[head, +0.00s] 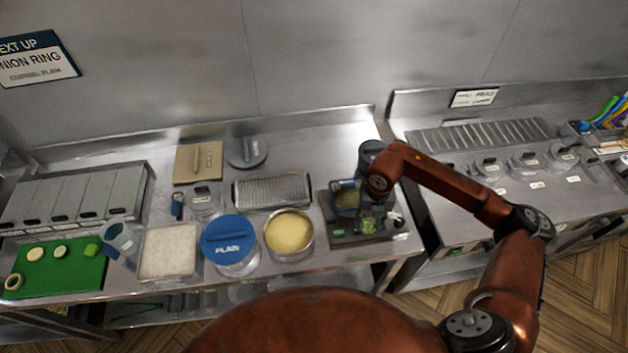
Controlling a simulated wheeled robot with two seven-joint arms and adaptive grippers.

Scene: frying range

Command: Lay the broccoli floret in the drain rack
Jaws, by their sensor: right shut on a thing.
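My right gripper (373,208) reaches in from the right and points down over the right part of the small fryer (337,239). It is shut on a small green thing that looks like the broccoli floret (371,224); the fingers hide much of it. The drain rack (272,190), a grey metal tray with a ribbed grid, lies to the left of the fryer, behind the round pans. It looks empty. My left gripper is not in view.
A blue-rimmed basket (346,196) sits in the fryer beside my gripper. In front of the rack stand a pan of yellow crumbs (289,231) and a blue-lidded tub (230,240). A green board (60,270) with food pieces lies far left.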

